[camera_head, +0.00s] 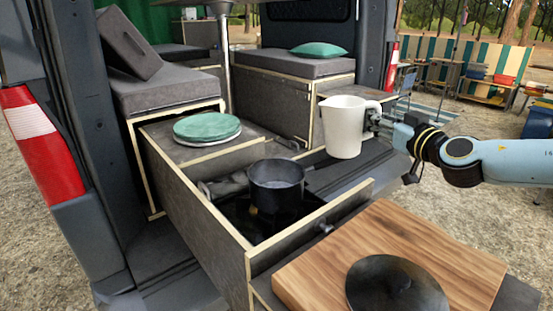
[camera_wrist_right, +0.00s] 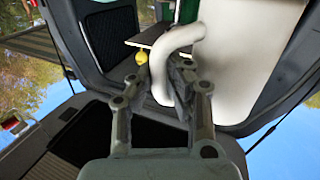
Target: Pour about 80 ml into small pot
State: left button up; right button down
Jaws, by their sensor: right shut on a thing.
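A dark small pot (camera_head: 276,184) sits upright on the stove in the pulled-out drawer (camera_head: 190,200), its open top facing up. A white pitcher (camera_head: 345,127) is held upright to the right of the pot and a little higher in the picture, its handle on the right. My right gripper (camera_head: 378,121) is shut on the pitcher's handle. In the right wrist view the pitcher (camera_wrist_right: 245,60) fills the upper right, and the gripper's fingers (camera_wrist_right: 175,90) close around its curved handle. What is inside the pitcher and pot is hidden. My left gripper is not in view.
A wooden board (camera_head: 430,250) with a dark round lid or pan (camera_head: 395,288) lies at the front right. Green-topped plates (camera_head: 207,127) are stacked behind the pot at left. The drawer's front wall stands between the board and the pot.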

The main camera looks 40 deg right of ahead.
aim_at(365, 103)
jog(key=a+r+n+p, duration=0.1)
jog(key=w+a+r+n+p, duration=0.1)
jog(key=r+n, duration=0.1)
jog(key=w+a+r+n+g+p, duration=0.1)
jog(key=p, duration=0.1)
jog(key=shift+a+r, duration=0.15)
jog(key=shift+a, duration=0.2)
jog(key=shift+w+a+n, duration=0.15)
jog(key=shift+a+n, duration=0.2)
jog(key=shift+n, duration=0.05)
jog(key=shift+w+a+r+n+g, duration=0.2)
jog(key=shift+w+a+n, duration=0.1)
jog(key=shift+a+n, duration=0.3)
jog(key=shift+w+a+r+n+g, duration=0.1)
jog(key=shift+w+a+n+g, duration=0.15)
jog(key=shift+a+n, duration=0.35)
jog(key=shift+w, duration=0.1)
jog(key=shift+w+a+r+n+g+h+b, duration=0.25)
jog(key=shift+a+n, duration=0.2)
jog(key=shift+n, duration=0.25)
jog(key=shift+w+a+n+g+h+b, duration=0.1)
jog(key=shift+w+a+n+h, duration=0.3)
jog(key=shift+n, duration=0.3)
jog(key=shift+s, duration=0.15)
